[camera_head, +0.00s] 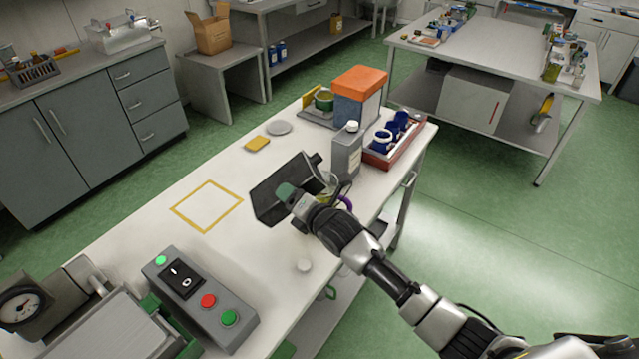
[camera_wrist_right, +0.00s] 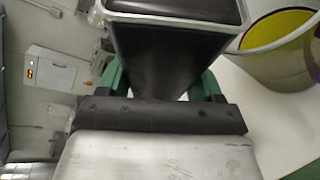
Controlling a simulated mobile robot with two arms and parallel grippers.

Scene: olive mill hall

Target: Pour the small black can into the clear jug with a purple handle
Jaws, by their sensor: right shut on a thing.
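The small black can (camera_head: 270,198) is held in my right gripper (camera_head: 294,196) above the white table. It looks tilted, its spout end toward the upper right. It also fills the top middle of the right wrist view (camera_wrist_right: 172,55), between the green fingers. The clear jug (camera_head: 328,182) stands just right of the can, partly hidden by my gripper; its purple handle (camera_head: 346,202) shows. In the right wrist view the jug (camera_wrist_right: 262,72) is at the right, with yellow-green inside. No stream of liquid is visible. My left gripper is not in view.
A grey bottle (camera_head: 347,153) stands close behind the jug, beside a red tray (camera_head: 377,161) with blue cups. A yellow square outline (camera_head: 207,207) is empty. A switch box (camera_head: 199,297) stands nearer.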

